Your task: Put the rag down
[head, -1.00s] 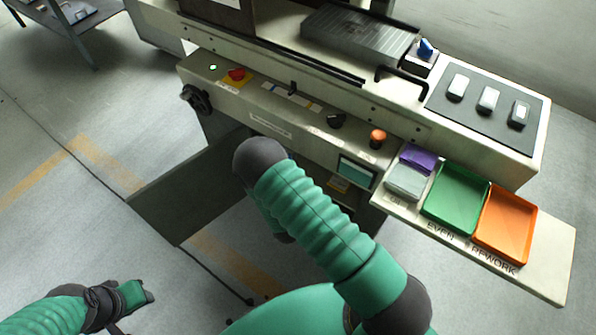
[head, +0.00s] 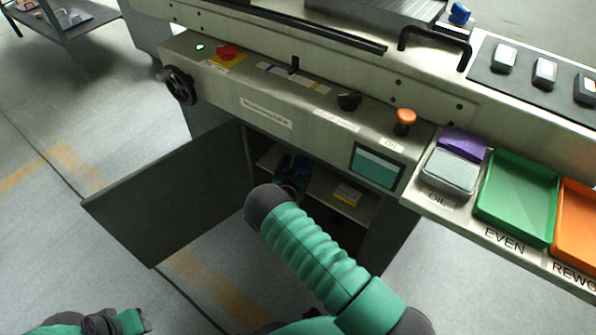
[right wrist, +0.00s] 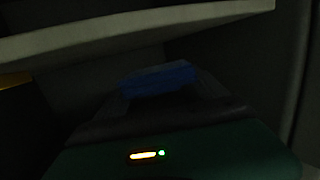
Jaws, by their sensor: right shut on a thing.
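My right arm reaches into the open cabinet under the machine. My right gripper (head: 290,185) is at the cabinet opening, partly hidden by my own forearm. In the dark right wrist view, a blue rag (right wrist: 158,78) lies at the tips of my right gripper, which is shut on it. A pale shelf edge (right wrist: 140,32) crosses above the rag there. Whether the rag touches any surface cannot be told. My left gripper (head: 132,321) is low at the left, away from the machine, and its jaws are unclear.
The cabinet door (head: 170,195) stands open to the left. A yellow item (head: 347,193) lies on the cabinet shelf (head: 332,207).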

